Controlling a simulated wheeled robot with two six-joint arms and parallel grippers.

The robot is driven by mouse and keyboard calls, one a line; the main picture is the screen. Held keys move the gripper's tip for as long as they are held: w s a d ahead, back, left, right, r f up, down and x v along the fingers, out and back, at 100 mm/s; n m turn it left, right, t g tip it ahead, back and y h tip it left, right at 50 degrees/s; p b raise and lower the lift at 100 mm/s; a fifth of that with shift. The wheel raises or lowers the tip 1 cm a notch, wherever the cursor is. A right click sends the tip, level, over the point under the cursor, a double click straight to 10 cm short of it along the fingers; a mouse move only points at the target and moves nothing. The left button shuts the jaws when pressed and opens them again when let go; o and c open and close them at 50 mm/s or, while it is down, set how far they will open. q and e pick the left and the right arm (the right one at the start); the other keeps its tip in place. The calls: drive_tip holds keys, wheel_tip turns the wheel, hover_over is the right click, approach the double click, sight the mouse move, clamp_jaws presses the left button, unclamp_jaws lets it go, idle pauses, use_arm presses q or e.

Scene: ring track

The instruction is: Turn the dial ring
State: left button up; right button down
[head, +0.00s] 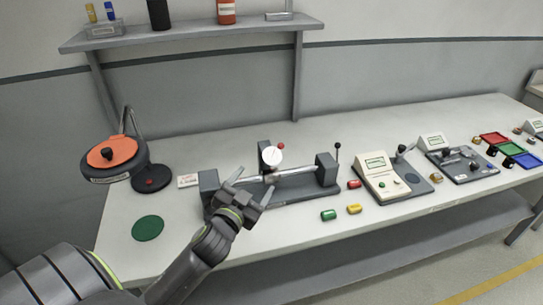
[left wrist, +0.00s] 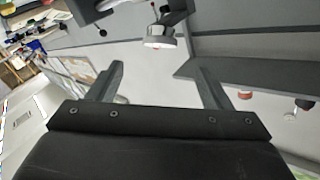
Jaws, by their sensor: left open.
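The dial (head: 272,157) is a round white face with a dark needle and a small red knob at its upper right. It is mounted on a dark grey bench fixture (head: 318,187) with a bright horizontal shaft. My left gripper (head: 252,183) is open and empty, in front of and slightly below the dial, its fingers apart from it as far as I can tell. The left fingers (left wrist: 158,82) also show spread in the left wrist view, with a pale round part, probably the dial (left wrist: 160,38), beyond them. My right gripper is not in view.
An orange-topped lamp-like stand (head: 110,155) and a green disc (head: 147,228) are at left. A shelf (head: 200,34) hangs above the white bench (head: 420,125).

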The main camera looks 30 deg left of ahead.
sight(270, 158)
use_arm(q)
drive_tip(key=w, duration=0.4)
drive_tip(key=w+a+p, duration=0.1)
drive_tip(key=w, duration=0.3)
drive_tip(key=w+a, duration=0.1)
drive_tip(key=w, duration=0.3)
drive_tip(key=shift+a, duration=0.15)
drive_tip(key=c, duration=1)
drive_tip(key=shift+r+p, duration=0.15)
drive_tip(key=shift+p, duration=0.6)
drive_tip(key=m+h+p, duration=0.1)
drive_tip(key=p, duration=0.2)
drive_tip(key=shift+r, duration=0.1)
drive_tip(key=shift+f+m+h+p, duration=0.2)
drive_tip(key=shift+m+h+p, duration=0.15)
drive_tip(key=shift+p, duration=0.2)
